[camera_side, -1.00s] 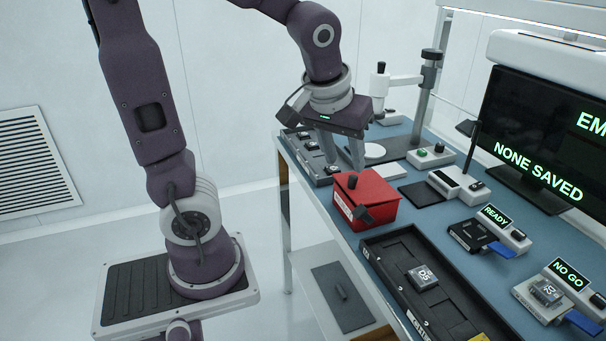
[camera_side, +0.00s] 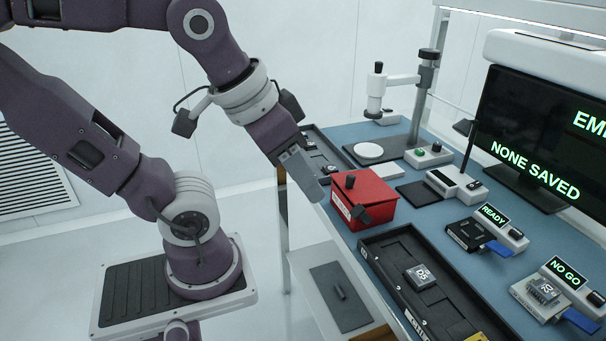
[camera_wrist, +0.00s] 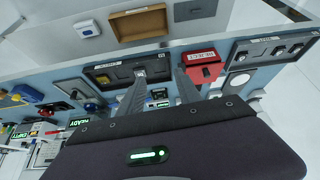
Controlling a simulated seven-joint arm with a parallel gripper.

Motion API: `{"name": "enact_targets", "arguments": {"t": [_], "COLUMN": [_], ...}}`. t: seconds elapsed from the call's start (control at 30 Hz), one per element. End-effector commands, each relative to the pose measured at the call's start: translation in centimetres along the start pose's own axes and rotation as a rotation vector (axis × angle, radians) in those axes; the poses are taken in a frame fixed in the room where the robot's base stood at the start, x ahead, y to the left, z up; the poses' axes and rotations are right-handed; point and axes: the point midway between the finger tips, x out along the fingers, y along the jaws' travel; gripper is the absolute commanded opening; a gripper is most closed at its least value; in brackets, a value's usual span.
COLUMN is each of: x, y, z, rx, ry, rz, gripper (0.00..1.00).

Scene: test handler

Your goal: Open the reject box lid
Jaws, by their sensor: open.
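The red reject box (camera_side: 364,197) stands near the left edge of the blue bench. Its lid (camera_side: 366,184) is shut, with a black knob (camera_side: 350,181) on top and a dark block at its front right. The box also shows in the wrist view (camera_wrist: 201,68), with its white label facing the camera. My gripper (camera_side: 309,184) is tilted, off the bench's left edge, just left of the box and apart from it. In the wrist view its two fingers (camera_wrist: 158,80) are spread, with nothing between them. In the side view the fingers overlap.
A black tray (camera_side: 385,243) with a chip stands in front of the box. Another dark tray (camera_side: 318,142) lies behind my gripper. READY (camera_side: 494,213) and NO GO (camera_side: 568,272) units stand to the right. A stand (camera_side: 425,95) rises at the back.

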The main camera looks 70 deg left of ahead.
Motion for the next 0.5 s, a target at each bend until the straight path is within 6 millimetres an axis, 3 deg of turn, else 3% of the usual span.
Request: {"name": "enact_targets", "arguments": {"t": [0.07, 0.17, 0.2, 0.3, 0.37, 0.4, 0.47, 0.5], "x": [0.7, 2.8, 3.8, 6.7, 9.3, 11.4, 14.2, 15.7], "y": [-1.8, -8.2, -11.5, -17.9, -20.0, -20.8, -21.0, -20.8], "z": [-2.4, -10.3, -14.0, -21.1, -22.9, -22.8, -21.0, -18.9], "rx": [-0.008, 0.026, 0.076, 0.279, 0.42, 0.505, 0.605, 0.643], "ry": [0.047, 0.216, 0.299, 0.473, 0.541, 0.57, 0.599, 0.61], "rz": [-0.058, -0.242, -0.32, -0.404, -0.359, -0.288, -0.13, -0.004], "gripper": [0.41, 0.41, 0.41, 0.41, 0.41, 0.41, 0.41, 0.41]}}
